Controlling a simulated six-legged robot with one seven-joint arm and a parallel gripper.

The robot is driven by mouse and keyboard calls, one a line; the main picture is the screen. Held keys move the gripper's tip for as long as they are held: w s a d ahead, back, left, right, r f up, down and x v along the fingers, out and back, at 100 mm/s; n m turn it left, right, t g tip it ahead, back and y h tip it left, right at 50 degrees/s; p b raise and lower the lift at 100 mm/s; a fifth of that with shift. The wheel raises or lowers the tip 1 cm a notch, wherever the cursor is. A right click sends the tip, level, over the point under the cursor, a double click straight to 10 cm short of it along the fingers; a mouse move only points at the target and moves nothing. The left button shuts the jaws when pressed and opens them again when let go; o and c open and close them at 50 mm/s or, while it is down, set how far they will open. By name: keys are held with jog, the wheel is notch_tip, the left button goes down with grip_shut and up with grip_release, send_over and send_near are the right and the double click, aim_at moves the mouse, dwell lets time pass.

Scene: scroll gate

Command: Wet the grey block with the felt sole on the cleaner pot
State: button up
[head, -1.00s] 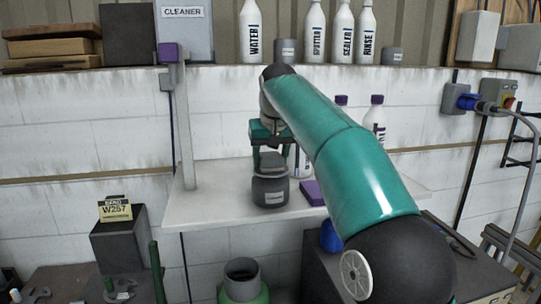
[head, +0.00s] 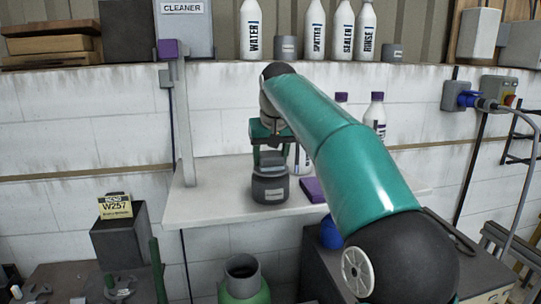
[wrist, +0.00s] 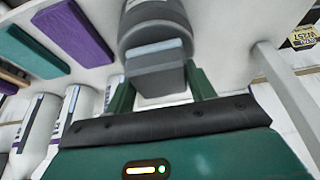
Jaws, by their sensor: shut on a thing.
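My gripper (head: 270,157) is shut on the grey block (wrist: 155,77), whose pale blue-grey sole (wrist: 153,52) faces the dark grey pot. The pot (head: 270,190) stands upright on the white shelf, and the block is over its top. In the wrist view the pot (wrist: 150,13) is right beyond the sole. The green fingers flank the block. I cannot tell whether the sole touches the pot, and the pot's inside is hidden.
The white shelf (head: 215,205) also carries a purple pad (head: 313,190) just right of the pot and white bottles (head: 375,115) behind my arm. A grey post (head: 184,125) rises at its left. The wrist view shows a teal pad (wrist: 33,53) beside the purple one.

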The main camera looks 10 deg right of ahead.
aim_at(271, 155)
dwell(0.3)
jog(key=shift+r, duration=3.55)
jog(key=shift+s, duration=0.15)
